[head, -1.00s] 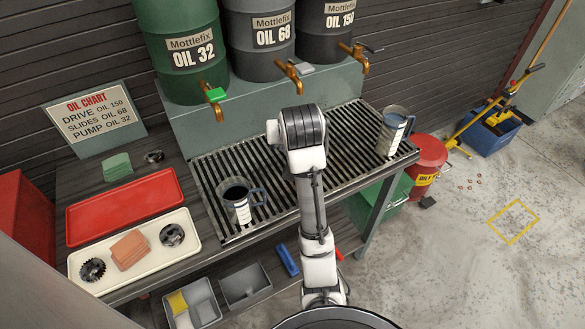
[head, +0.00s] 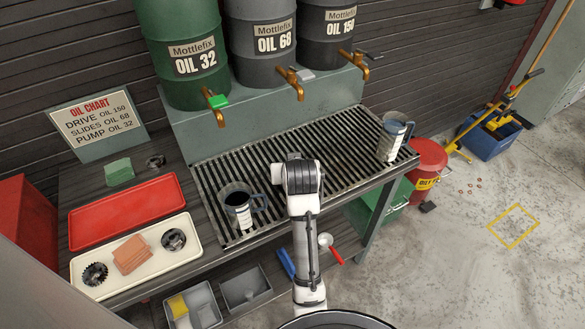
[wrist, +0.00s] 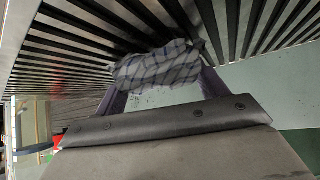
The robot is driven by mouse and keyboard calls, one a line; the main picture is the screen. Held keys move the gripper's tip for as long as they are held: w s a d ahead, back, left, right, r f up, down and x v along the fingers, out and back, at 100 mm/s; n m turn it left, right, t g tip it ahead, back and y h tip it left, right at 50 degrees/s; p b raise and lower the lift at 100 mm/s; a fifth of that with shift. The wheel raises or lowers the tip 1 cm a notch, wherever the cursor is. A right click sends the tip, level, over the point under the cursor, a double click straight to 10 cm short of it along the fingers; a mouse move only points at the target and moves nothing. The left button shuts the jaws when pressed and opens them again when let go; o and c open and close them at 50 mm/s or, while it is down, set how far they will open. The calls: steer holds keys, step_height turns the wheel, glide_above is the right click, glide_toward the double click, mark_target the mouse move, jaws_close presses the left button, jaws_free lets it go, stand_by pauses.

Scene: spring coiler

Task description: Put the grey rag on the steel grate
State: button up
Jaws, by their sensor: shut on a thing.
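The grey rag (wrist: 158,64), checked with darker lines, is bunched between the fingers of my gripper (wrist: 160,84) in the wrist view. My gripper is shut on it. The steel grate (head: 300,140) is a long panel of dark slots on the bench; its bars (wrist: 70,45) fill the upper part of the wrist view, close to the rag. Whether the rag touches the bars I cannot tell. In the head view my arm stands at the grate's front edge and hides my gripper and the rag.
A jug of dark liquid (head: 238,205) stands on the grate's left end, another jug (head: 393,138) on its right end. Brass taps (head: 297,85) project from the oil drums behind. A red tray (head: 125,212) and a cream tray (head: 190,262) lie left. The grate's middle is clear.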

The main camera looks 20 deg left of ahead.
steer(key=shift+f, duration=0.1)
steer(key=o, duration=1)
steer(key=shift+c, duration=0.2)
steer(key=shift+r, duration=0.25)
steer(key=v, duration=1.2)
steer(key=shift+b, duration=0.4)
steer(key=shift+f, duration=0.1)
